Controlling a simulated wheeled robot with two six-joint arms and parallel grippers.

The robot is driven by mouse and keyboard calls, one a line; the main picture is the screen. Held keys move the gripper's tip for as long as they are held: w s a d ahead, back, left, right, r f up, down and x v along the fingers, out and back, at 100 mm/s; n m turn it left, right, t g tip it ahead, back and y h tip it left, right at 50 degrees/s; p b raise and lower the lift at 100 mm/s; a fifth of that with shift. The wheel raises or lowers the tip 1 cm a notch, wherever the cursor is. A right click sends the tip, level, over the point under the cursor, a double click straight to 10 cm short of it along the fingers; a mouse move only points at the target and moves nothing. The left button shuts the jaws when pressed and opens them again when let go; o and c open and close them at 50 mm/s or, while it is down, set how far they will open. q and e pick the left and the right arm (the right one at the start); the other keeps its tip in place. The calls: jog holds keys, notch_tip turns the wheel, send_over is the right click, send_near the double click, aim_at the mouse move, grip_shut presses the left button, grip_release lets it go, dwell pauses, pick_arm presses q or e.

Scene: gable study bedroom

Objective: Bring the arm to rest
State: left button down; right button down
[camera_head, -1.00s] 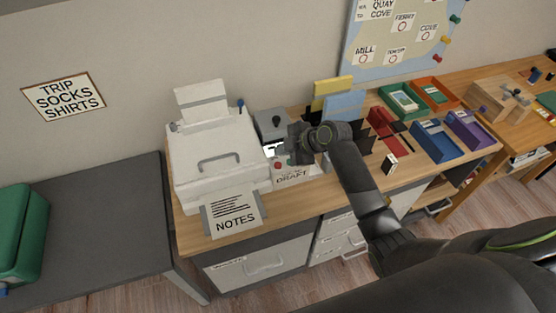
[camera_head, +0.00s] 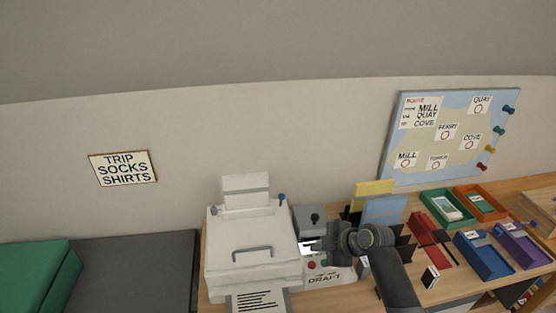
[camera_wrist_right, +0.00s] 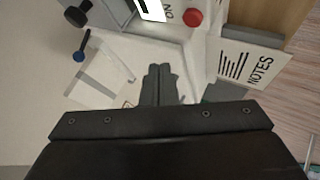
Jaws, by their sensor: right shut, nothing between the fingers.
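My right arm comes in from the lower right in the head view. Its gripper (camera_head: 318,243) is over the small grey device (camera_head: 309,218) beside the white printer (camera_head: 250,250). In the right wrist view the fingers (camera_wrist_right: 158,85) are together with nothing between them. Below them I see the white printer top, a red button (camera_wrist_right: 192,17) and the NOTES sheet (camera_wrist_right: 252,66). I cannot tell from these views whether the gripper touches anything. My left gripper is not in view.
A dark surface (camera_head: 140,270) with a green box (camera_head: 35,280) is at the left.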

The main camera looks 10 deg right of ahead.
jog(key=s+d+m+g+h, duration=0.1)
jog(key=s+d+m+h, duration=0.4)
jog(key=s, duration=0.7)
jog(key=s+d+f+m+g+h, duration=0.1)
jog(key=s+d+m, duration=0.2)
jog(key=s+m, duration=0.65)
jog(key=s+d+m+g+h, duration=0.15)
jog(key=s+d+m, duration=0.25)
jog(key=s, duration=1.1)
notch_tip(320, 180, down, 27)
jog(key=d+b, duration=0.2)
jog(key=b, duration=0.1)
jog(key=s+a+f+g+b, duration=0.1)
jog(key=s+f, duration=0.6)
jog(key=f, duration=0.2)
jog(key=s+f+g+b, duration=0.1)
jog(key=s+f, duration=0.6)
jog(key=f, duration=0.3)
jog(key=shift+s+a+f+b, duration=0.25)
jog(key=shift+s+a+b, duration=0.05)
jog(key=shift+s+a, duration=0.1)
